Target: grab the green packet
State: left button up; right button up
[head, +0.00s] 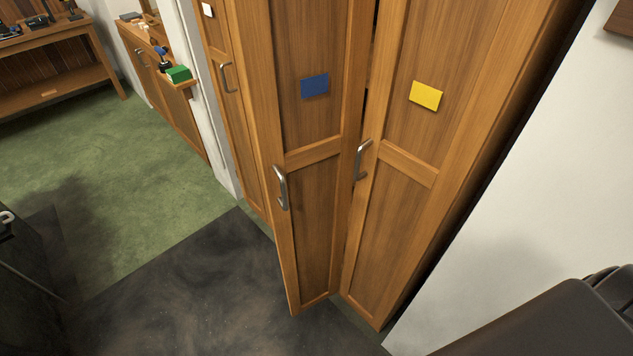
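A small green packet or box (178,74) sits on the near end of the low wooden cabinet (190,112) at the upper left, close to the white wall edge. It is small in the picture, so I cannot tell its exact shape. Neither of my grippers shows in the head view.
A tall wooden wardrobe stands ahead, its blue-tagged door (305,180) ajar beside the yellow-tagged door (400,215). A small blue-topped object (162,51) stands near the packet. A wooden shelf unit (70,95) is at the far left. The green floor (140,165) is clear.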

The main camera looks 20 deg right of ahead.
aim_at(181, 73)
jog(key=u, duration=1.3)
jog(key=i, duration=2.5)
jog(key=z, duration=1.85)
